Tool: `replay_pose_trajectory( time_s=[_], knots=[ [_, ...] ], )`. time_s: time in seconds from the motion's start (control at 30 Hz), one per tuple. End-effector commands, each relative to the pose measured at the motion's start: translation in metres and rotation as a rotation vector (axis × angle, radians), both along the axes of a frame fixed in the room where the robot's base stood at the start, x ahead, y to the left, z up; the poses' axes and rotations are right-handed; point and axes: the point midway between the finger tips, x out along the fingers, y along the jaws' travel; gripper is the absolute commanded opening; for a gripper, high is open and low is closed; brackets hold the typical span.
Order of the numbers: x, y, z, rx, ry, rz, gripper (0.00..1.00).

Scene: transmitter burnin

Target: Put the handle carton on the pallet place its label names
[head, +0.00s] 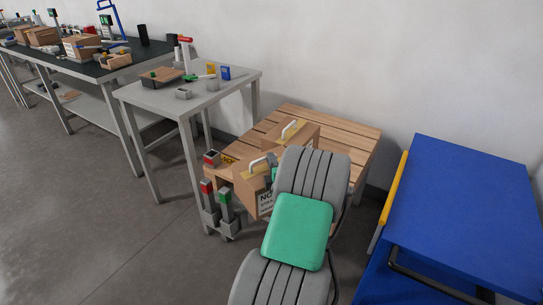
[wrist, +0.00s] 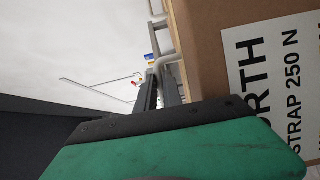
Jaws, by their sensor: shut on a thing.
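The brown handle carton (head: 248,187) has a white handle on top and a white label, partly hidden by my arm, starting "NO" in the head view. In the wrist view the carton (wrist: 210,60) fills the right side, and its label (wrist: 275,85) shows "ORTH" and "STRAP 250 N". My gripper (head: 271,172) is mostly hidden behind my arm and is shut on this carton at its handle. The slatted wooden pallet (head: 345,142) lies behind. A second carton (head: 298,136) with a white handle stands on it. I cannot tell whether the held carton touches the pallet.
A grey table (head: 133,94) with small items stands left of the pallet. Red- and green-topped posts (head: 226,207) stand by the pallet's front left corner. A blue-topped unit (head: 465,200) stands at right. The pallet's right and back slats are bare.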

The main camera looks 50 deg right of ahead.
Motion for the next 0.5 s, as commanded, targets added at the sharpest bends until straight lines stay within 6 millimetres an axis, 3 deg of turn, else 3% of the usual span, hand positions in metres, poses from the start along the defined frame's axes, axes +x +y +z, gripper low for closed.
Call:
replay_pose_trajectory(
  time_s=[0.5],
  knots=[
    [0.0006,-0.0021,-0.0009,-0.013,-0.010,-0.001,0.00]
  ],
)
